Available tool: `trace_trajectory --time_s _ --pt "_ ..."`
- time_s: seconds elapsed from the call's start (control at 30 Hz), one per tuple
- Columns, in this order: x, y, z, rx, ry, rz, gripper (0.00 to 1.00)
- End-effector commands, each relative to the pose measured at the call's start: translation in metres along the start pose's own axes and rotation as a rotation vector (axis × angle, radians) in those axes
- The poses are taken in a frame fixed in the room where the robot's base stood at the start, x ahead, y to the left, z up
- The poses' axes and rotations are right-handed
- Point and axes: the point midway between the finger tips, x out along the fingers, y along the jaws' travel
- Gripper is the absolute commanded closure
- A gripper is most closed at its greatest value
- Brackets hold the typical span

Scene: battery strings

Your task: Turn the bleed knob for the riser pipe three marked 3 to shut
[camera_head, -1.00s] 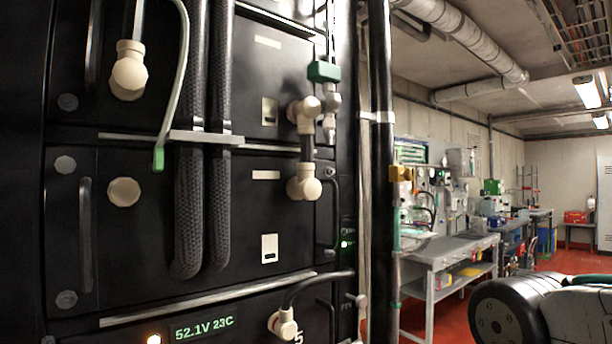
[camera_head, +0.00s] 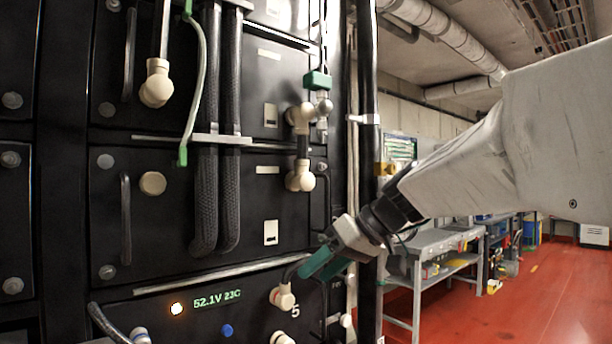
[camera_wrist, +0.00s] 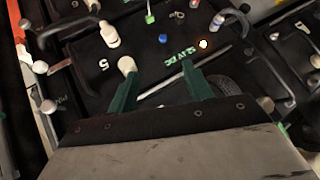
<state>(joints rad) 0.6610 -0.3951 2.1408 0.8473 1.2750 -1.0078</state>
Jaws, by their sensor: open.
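No knob with a legible 3 shows in either view, so I cannot tell which part is the bleed knob of riser pipe three. A black vertical pipe (camera_head: 368,120) with a brass-coloured fitting (camera_head: 384,168) stands right of the rack. My gripper (camera_head: 318,262) has green fingers and is in front of the rack's lower right, left of that pipe. In the wrist view my gripper (camera_wrist: 160,88) is open, with nothing between its fingers. A cream connector (camera_head: 283,298) beside a printed 5 is close to the fingertips in the picture; I cannot tell whether they touch.
A green block (camera_head: 317,80) is on a thin line at the upper right. Workbenches (camera_head: 430,245) and open red floor (camera_head: 550,300) lie to the right.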

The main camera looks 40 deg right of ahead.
Motion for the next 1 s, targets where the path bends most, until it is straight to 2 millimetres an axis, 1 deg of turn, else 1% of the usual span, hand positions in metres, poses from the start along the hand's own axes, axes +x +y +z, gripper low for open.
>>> trace_trajectory --time_s 0.03,0.07,0.1,0.17,0.2,0.27,0.3,0.4,0.5,0.6,0.67,1.0 --pt "-0.023 0.03 -0.027 -0.026 0.109 0.013 0.5" --pt "-0.037 0.045 -0.042 -0.054 0.176 0.022 0.5" --pt "-0.058 0.065 -0.06 -0.096 0.263 0.043 0.5" --pt "-0.093 0.095 -0.082 -0.16 0.387 0.09 0.5" --pt "-0.117 0.114 -0.094 -0.203 0.462 0.129 0.5" --pt "-0.152 0.14 -0.106 -0.264 0.562 0.192 0.5" --pt "-0.175 0.155 -0.112 -0.303 0.618 0.237 0.5" --pt "-0.222 0.183 -0.119 -0.381 0.723 0.337 0.5" --pt "-0.251 0.199 -0.12 -0.431 0.781 0.406 0.5" --pt "-0.261 0.205 -0.123 -0.456 0.805 0.436 0.5" --pt "-0.26 0.207 -0.128 -0.461 0.81 0.439 0.5" --pt "-0.226 0.216 -0.168 -0.459 0.808 0.436 0.5"
